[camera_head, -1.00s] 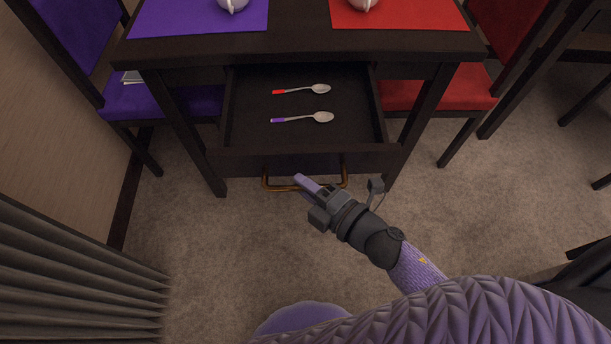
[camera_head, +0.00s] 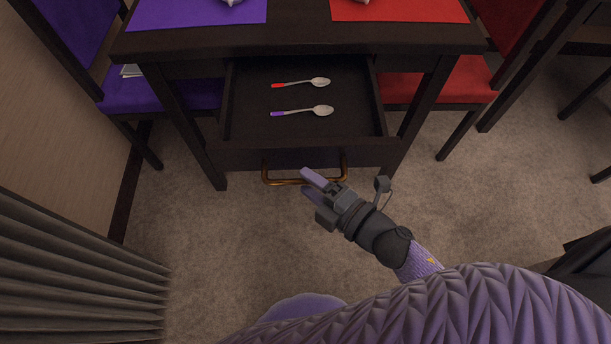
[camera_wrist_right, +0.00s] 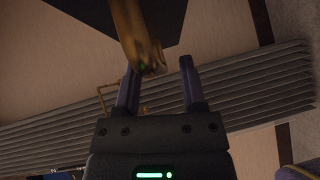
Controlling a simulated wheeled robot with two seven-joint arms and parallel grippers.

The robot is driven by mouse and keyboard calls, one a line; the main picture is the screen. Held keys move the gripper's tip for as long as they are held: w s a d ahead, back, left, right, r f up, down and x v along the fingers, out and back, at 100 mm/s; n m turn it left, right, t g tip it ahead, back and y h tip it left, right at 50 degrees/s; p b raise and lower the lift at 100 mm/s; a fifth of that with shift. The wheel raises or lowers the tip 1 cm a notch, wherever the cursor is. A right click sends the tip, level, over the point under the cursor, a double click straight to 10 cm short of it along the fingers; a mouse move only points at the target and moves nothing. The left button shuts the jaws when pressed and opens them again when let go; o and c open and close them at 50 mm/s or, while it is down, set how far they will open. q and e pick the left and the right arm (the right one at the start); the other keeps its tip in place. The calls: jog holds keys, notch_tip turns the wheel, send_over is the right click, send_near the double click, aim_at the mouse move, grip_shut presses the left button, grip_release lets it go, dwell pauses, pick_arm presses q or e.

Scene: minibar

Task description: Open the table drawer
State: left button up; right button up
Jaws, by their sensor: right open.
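The dark wooden table drawer (camera_head: 312,158) stands pulled out from under the table, with its inside showing. Its brass handle (camera_head: 290,183) hangs on the drawer front. My right gripper (camera_head: 308,183) is at the right part of the handle, with its two purple fingers apart. In the right wrist view, the brass handle (camera_wrist_right: 142,42) reaches down to between the fingertips of the open right gripper (camera_wrist_right: 159,68). I cannot tell whether a finger touches it. My left gripper is not in view.
Two spoons lie in the drawer, one red-ended (camera_head: 300,84) and one purple-ended (camera_head: 302,111). A purple chair (camera_head: 165,98) and a red chair (camera_head: 455,85) flank the drawer. A grey ribbed panel (camera_head: 75,275) stands at lower left. Carpet (camera_head: 210,225) is clear before the table.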

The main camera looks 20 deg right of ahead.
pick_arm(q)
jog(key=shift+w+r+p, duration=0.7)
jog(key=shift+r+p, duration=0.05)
pick_arm(e)
jog(key=v, duration=0.8)
jog(key=shift+s, duration=0.2)
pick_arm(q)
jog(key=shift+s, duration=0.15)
